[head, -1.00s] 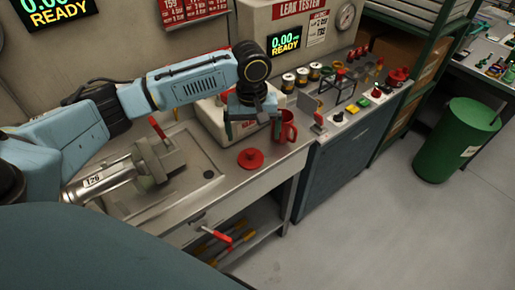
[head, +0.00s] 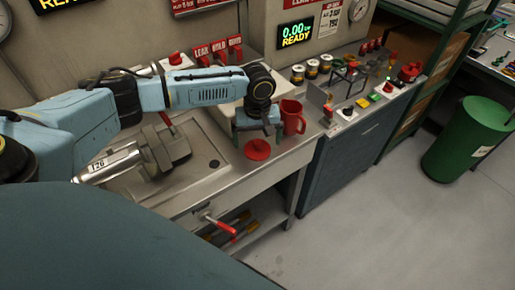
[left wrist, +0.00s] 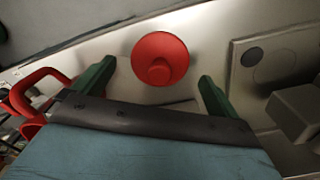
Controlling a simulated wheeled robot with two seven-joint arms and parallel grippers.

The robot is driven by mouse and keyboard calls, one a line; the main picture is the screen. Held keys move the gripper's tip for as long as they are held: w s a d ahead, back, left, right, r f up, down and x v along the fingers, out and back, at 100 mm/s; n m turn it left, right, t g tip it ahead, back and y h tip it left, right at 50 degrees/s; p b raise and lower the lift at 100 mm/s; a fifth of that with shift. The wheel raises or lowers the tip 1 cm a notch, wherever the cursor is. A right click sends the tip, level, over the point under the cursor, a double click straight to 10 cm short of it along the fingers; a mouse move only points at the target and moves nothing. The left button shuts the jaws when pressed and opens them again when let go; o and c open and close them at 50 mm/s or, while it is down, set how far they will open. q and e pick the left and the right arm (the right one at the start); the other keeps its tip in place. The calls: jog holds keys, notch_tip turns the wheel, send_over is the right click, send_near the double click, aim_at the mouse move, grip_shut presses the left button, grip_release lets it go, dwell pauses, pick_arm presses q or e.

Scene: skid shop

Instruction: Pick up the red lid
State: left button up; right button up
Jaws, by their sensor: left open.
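The red lid (head: 257,150) lies flat on the metal bench top near its front edge. It is a round disc with a knob in its middle. In the left wrist view the lid (left wrist: 160,59) shows beyond and between the two green fingers. My left gripper (head: 258,138) is open and empty, close above and just behind the lid in the head view. In the left wrist view my left gripper (left wrist: 152,82) has its fingers spread wider than the lid. No contact with the lid shows. My right gripper is not in view.
A red mug (head: 292,117) stands close to the right of my left gripper. A grey clamp with a metal cylinder (head: 110,163) sits to the left on the bench. A blue-grey cabinet (head: 345,160) with buttons and parts on top adjoins at right. A green bin (head: 468,140) stands on the floor.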

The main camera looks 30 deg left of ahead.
pick_arm(q)
notch_tip(320, 180, down, 2)
jog(key=c, duration=1.1)
jog(key=shift+o, duration=0.2)
